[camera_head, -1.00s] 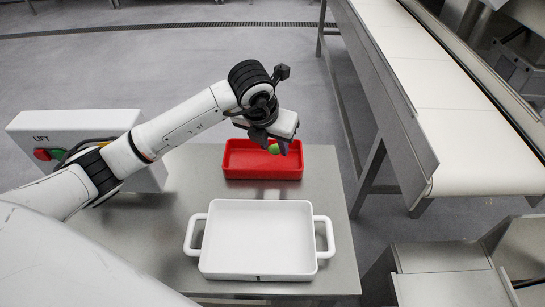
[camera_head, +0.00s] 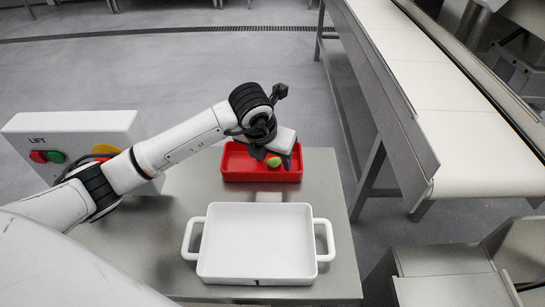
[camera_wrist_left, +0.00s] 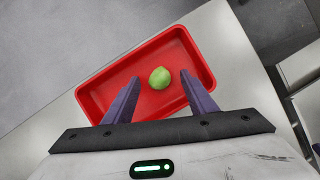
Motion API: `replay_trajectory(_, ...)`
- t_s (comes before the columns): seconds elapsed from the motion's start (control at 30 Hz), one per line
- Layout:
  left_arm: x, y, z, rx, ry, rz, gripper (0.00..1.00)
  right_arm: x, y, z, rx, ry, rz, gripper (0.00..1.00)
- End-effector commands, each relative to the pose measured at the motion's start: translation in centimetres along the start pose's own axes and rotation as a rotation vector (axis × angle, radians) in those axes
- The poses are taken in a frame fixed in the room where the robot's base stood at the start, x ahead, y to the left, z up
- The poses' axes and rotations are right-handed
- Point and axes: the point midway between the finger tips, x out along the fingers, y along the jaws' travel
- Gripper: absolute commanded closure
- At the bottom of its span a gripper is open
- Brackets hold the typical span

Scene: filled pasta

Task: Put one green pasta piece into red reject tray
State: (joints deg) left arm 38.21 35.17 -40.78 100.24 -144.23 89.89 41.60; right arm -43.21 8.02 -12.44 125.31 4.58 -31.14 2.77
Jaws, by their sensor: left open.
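The green pasta piece (camera_head: 274,161) shows over the red reject tray (camera_head: 232,165) in the head view. In the left wrist view the green pasta piece (camera_wrist_left: 160,78) appears inside the walls of the red tray (camera_wrist_left: 95,97), on or just above its floor. My left gripper (camera_head: 274,158) is over the tray. In the left wrist view my left gripper (camera_wrist_left: 156,92) has its two purple fingers spread wide, with the piece between and a little beyond them, clear of both. My right gripper is not in view.
A white two-handled tray (camera_head: 257,243), empty, stands on the metal table (camera_head: 341,215) in front of the red tray. A LIFT button box (camera_head: 75,130) is at the left. A white conveyor belt (camera_head: 440,100) runs along the right.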

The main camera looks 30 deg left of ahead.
Motion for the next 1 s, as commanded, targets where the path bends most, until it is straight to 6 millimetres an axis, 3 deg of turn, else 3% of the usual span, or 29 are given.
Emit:
replay_trajectory(0.23,-1.8,0.1,0.2,0.0,-0.002,0.001,0.48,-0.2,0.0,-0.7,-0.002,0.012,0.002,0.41)
replay_trajectory(0.5,-7.6,0.0,0.3,0.001,-0.005,0.0,0.48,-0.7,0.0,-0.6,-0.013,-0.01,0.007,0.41)
replay_trajectory(0.7,-10.9,0.0,0.2,0.0,-0.002,0.0,0.48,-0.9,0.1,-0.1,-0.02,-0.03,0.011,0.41)
replay_trajectory(1.0,-12.3,0.0,0.1,-0.001,0.0,0.0,0.48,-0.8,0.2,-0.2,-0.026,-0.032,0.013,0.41)
